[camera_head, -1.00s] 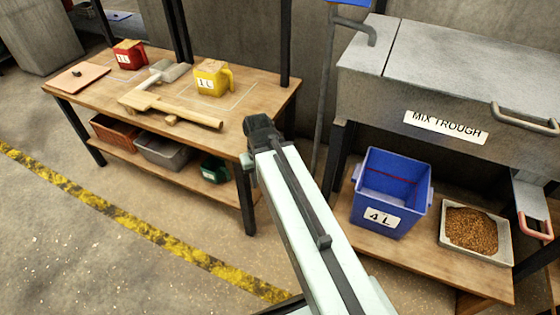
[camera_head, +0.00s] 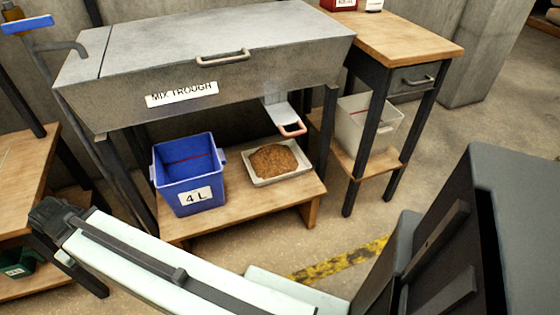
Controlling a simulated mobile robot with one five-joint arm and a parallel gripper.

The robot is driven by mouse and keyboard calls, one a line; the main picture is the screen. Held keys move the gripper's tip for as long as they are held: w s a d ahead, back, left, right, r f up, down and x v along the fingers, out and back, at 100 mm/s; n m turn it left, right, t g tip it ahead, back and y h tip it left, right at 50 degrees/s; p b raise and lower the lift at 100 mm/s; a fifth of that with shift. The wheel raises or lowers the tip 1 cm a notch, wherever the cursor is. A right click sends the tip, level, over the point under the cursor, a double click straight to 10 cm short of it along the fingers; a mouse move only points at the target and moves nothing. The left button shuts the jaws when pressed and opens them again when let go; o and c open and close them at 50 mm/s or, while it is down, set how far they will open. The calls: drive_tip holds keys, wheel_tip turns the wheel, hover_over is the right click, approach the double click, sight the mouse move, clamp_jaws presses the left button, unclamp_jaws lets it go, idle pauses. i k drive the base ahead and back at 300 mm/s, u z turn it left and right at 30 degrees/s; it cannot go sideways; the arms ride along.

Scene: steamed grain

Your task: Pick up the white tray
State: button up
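A shallow off-white tray (camera_head: 286,178) holds a heap of brown grain (camera_head: 273,160). It sits flat on the low wooden shelf under the mix trough, to the right of a blue bin. My pale arm runs across the lower left of the view and ends in a dark joint at the left, well apart from the tray. No gripper fingers can be made out, so whether my gripper is open or shut does not show.
The blue bin marked 4 L (camera_head: 190,180) stands left of the tray. A whitish bin (camera_head: 385,130) stands under the right table. Floor before the shelf is open.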

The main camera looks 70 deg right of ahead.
sight(271, 163)
drive_tip(key=z, duration=1.05)
drive_tip(key=k, duration=1.65)
drive_tip(key=u, duration=1.1)
drive_tip(key=i, duration=1.7)
drive_tip(key=z, duration=0.05)
